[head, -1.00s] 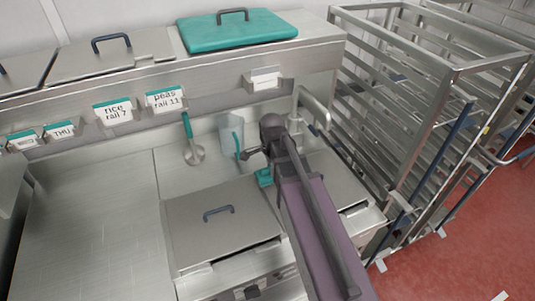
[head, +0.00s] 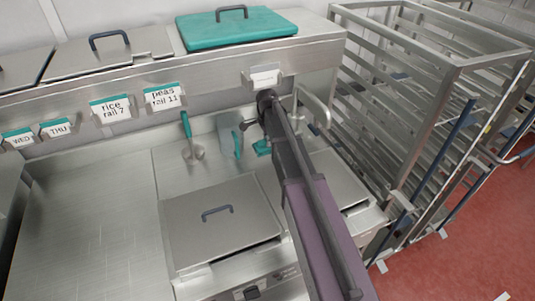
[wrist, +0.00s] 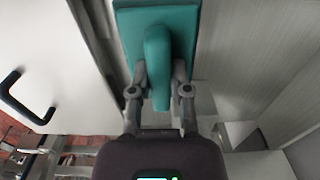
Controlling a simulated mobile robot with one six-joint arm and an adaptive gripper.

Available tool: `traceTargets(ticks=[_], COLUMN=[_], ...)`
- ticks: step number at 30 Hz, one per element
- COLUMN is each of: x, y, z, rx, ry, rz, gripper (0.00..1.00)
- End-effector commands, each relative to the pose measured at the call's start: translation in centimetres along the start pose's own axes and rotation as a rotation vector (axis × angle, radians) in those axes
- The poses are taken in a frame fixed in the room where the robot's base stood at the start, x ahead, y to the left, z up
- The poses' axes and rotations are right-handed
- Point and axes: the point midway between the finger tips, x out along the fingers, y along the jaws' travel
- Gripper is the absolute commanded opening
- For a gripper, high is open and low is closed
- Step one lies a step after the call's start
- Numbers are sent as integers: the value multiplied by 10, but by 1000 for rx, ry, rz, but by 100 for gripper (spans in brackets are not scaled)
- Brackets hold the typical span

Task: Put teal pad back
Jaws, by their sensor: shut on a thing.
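The teal pad is a flat teal plate with a raised teal grip (wrist: 157,60) in the wrist view. My gripper (wrist: 159,78) is shut on that grip, one finger on each side, and the plate (wrist: 128,22) lies beyond the fingertips. In the head view a small part of the teal pad (head: 262,147) shows below my wrist, above the back of the counter. My arm hides most of my gripper there. I cannot tell whether the pad touches anything.
A teal-handled tool (head: 187,128) and a clear jug (head: 228,122) are by the back wall. A tap (head: 313,105) is close on the right. A blank label holder (head: 264,79) is above. A rack (head: 420,110) stands at right.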

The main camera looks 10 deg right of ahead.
Motion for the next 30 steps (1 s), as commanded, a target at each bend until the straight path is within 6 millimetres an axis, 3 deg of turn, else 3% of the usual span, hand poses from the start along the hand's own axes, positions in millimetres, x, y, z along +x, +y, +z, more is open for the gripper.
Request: traceTargets(ticks=[3, 19, 30], x=[8, 11, 41], y=[0, 0, 0], z=[0, 1, 1], rx=[0, -1, -1], ry=[0, 0, 0], rz=[0, 0, 0], gripper=[0, 0, 0])
